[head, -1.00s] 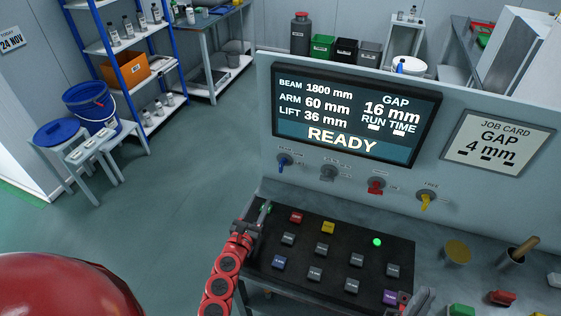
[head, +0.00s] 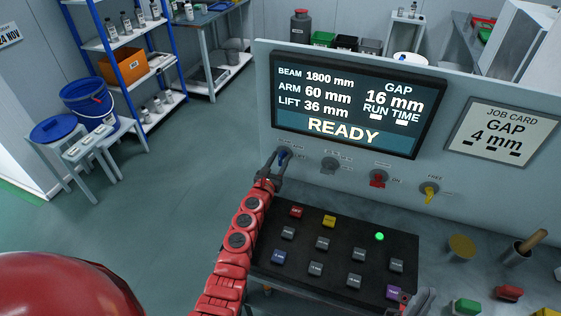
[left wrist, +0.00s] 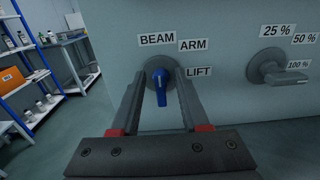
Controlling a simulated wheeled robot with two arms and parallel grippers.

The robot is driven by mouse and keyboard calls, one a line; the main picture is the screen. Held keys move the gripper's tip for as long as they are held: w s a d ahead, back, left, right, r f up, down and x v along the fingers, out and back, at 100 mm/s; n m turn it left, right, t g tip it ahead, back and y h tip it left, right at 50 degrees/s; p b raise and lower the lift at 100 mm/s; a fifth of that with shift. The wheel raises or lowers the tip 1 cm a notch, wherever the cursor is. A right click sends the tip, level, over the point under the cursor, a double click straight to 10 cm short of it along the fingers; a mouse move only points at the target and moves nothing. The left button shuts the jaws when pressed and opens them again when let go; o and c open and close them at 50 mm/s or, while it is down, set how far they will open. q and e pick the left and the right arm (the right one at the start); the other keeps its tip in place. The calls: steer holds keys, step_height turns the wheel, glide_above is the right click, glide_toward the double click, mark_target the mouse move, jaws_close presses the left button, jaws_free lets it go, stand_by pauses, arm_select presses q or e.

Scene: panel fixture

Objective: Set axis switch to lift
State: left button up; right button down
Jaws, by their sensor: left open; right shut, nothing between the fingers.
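The axis switch (head: 284,154) is a blue lever on a round grey base at the left of the panel. In the left wrist view the blue lever (left wrist: 161,90) stands between labels BEAM, ARM and LIFT (left wrist: 199,71); its handle hangs down toward me, and I cannot tell which label it selects. My left gripper (head: 274,165) is open at the switch, one finger on each side of the lever in the left wrist view (left wrist: 158,98). A gap shows on both sides. My right gripper (head: 425,298) is partly in view at the bottom right, shut and empty.
A grey percent knob (head: 330,166), a red switch (head: 378,179) and a yellow switch (head: 429,190) follow to the right. Below lies a black button board (head: 335,245) with a lit green lamp. The screen (head: 350,105) above reads READY.

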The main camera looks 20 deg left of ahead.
arm_select(q)
steer(key=shift+w, duration=0.5)
jaws_close()
